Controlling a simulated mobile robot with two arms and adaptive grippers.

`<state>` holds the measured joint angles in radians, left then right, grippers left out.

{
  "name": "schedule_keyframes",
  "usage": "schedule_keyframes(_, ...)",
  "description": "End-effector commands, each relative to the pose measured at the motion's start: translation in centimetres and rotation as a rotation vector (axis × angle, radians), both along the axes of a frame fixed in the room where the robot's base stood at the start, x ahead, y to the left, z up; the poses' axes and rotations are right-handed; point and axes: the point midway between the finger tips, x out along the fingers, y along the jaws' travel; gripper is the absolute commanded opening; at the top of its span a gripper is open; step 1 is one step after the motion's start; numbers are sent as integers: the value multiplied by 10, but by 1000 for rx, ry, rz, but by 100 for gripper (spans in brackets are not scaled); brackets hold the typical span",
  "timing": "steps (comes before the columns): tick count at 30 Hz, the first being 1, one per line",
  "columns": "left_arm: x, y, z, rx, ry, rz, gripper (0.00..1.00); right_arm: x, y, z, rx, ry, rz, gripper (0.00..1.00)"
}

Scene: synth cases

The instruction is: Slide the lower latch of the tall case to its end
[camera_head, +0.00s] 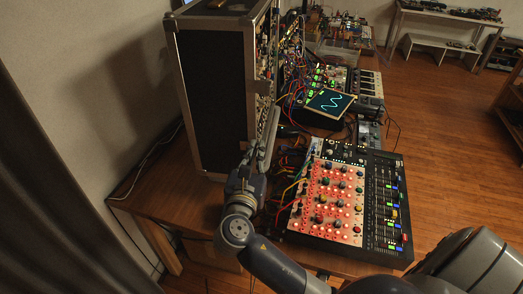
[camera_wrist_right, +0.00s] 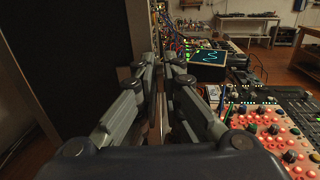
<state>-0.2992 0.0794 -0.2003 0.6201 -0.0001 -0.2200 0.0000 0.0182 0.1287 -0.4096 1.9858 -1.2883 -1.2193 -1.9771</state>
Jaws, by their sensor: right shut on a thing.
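The tall case (camera_head: 212,100), black with metal edges, stands upright on the wooden table at the left. In the right wrist view its dark side (camera_wrist_right: 75,60) fills the upper left. My right gripper (camera_head: 270,112) is at the lower part of the case's front right edge, fingers pointing up along it. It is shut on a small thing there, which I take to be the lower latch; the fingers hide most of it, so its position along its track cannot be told. The right gripper also shows in the right wrist view (camera_wrist_right: 162,70). My left gripper is not in view.
A mixer panel (camera_head: 335,200) with red-lit knobs and faders lies close to the right of the gripper. Loose patch cables (camera_head: 287,190) hang between. A small screen (camera_head: 330,103) with a cyan trace stands behind. The wooden table (camera_head: 165,195) is bare at left.

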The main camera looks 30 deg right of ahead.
Motion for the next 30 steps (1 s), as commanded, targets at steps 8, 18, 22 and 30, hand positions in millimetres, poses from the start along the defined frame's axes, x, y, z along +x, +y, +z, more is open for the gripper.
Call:
schedule_keyframes(8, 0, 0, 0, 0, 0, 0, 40, 2, 3, 1, 1, -5, 11, 14)
schedule_keyframes(18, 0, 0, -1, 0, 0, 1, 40, 1, 2, 1, 1, -3, 7, 28)
schedule_keyframes(22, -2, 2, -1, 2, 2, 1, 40, -2, 5, 0, 2, -3, 8, 28)
schedule_keyframes(30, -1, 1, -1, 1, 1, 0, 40, -37, 37, -1, 6, 0, 9, 28)
